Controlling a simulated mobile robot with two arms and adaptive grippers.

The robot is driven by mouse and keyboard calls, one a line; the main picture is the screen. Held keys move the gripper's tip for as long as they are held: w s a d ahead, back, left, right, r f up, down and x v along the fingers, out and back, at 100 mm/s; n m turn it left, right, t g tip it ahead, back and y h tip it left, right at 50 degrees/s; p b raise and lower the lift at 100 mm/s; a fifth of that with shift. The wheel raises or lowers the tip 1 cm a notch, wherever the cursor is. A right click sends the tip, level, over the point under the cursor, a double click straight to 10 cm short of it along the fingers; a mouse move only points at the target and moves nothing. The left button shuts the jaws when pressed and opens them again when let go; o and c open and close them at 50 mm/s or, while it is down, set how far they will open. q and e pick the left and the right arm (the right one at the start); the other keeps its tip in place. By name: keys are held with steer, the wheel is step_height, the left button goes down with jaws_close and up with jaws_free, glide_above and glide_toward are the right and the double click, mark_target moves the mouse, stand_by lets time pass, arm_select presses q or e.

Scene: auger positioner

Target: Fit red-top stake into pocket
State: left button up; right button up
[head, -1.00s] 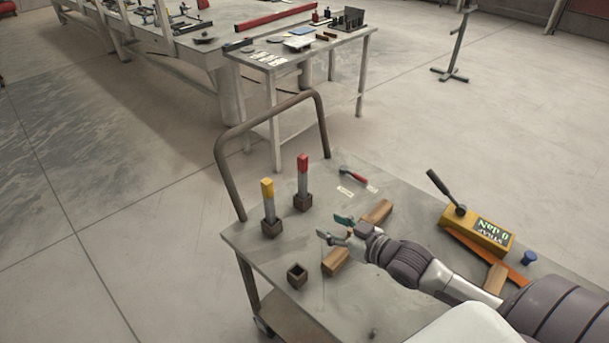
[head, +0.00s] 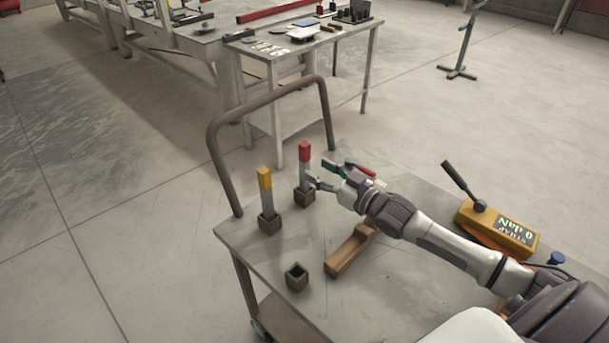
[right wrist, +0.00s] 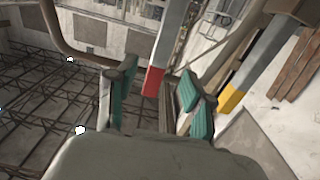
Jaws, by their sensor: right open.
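The red-top stake (head: 305,166) is grey with a red upper end and stands upright in a dark square pocket (head: 304,196) on the cart. An empty square pocket (head: 297,277) stands nearer the front edge. My right gripper (head: 320,172) is open just right of the red-top stake, its fingers pointing at it. In the right wrist view, the red end (right wrist: 154,82) shows between the green-padded fingers (right wrist: 152,92), apparently untouched. My left gripper is not in view.
A yellow-top stake (head: 266,193) stands in another pocket, left of the red-top one. A wooden block (head: 350,250) lies beneath my right arm. The cart's tube handle (head: 265,98) rises behind the stakes.

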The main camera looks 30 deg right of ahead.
mark_target(308, 161)
steer(key=shift+r+x, duration=0.15)
steer(key=shift+x, duration=1.3)
steer(key=shift+r+x, duration=0.1)
steer(key=shift+x, duration=1.4)
jaws_close()
